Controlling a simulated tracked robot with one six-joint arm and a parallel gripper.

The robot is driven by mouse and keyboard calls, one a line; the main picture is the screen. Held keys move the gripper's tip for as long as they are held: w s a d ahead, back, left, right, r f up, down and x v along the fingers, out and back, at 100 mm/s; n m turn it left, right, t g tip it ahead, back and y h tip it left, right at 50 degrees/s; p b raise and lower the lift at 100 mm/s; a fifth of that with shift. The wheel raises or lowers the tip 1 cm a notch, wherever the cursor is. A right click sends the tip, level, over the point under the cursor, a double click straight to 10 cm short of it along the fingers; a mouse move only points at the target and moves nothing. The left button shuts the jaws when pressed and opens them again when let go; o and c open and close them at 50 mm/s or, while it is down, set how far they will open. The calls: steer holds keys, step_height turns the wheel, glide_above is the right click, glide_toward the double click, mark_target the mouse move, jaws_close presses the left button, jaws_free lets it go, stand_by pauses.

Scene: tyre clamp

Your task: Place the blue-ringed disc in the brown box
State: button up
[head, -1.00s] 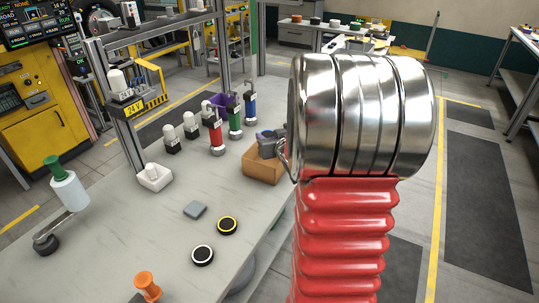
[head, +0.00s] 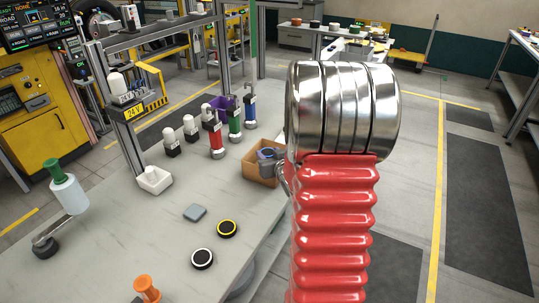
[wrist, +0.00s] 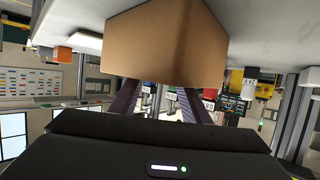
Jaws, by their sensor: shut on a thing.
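The brown box (head: 258,172) stands open near the far right edge of the table. It also shows, upside down and close, in the wrist view (wrist: 165,45). My gripper (head: 269,154) is low at the box's opening, its blue-grey fingers partly within the rim. In the wrist view the fingers run behind the box's near wall, which hides their tips. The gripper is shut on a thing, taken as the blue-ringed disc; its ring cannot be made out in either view. No blue-ringed disc shows loose on the table.
A yellow-ringed disc (head: 227,228), a white-ringed disc (head: 202,259) and a grey block (head: 195,212) lie in front of the box. Red (head: 216,140), green (head: 234,124) and blue (head: 250,113) cylinders stand behind it to the left. My arm covers the right side.

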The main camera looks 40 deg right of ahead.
steer(key=shift+f, duration=0.55)
steer(key=shift+s+f, duration=0.1)
steer(key=shift+f, duration=0.1)
steer(key=o, duration=1)
steer(key=shift+s+f, duration=0.1)
steer(key=shift+f, duration=0.1)
steer(key=shift+r, duration=0.7)
steer(key=shift+r+v, duration=0.2)
steer(key=shift+v, duration=5.7)
steer(key=shift+a+r, duration=0.1)
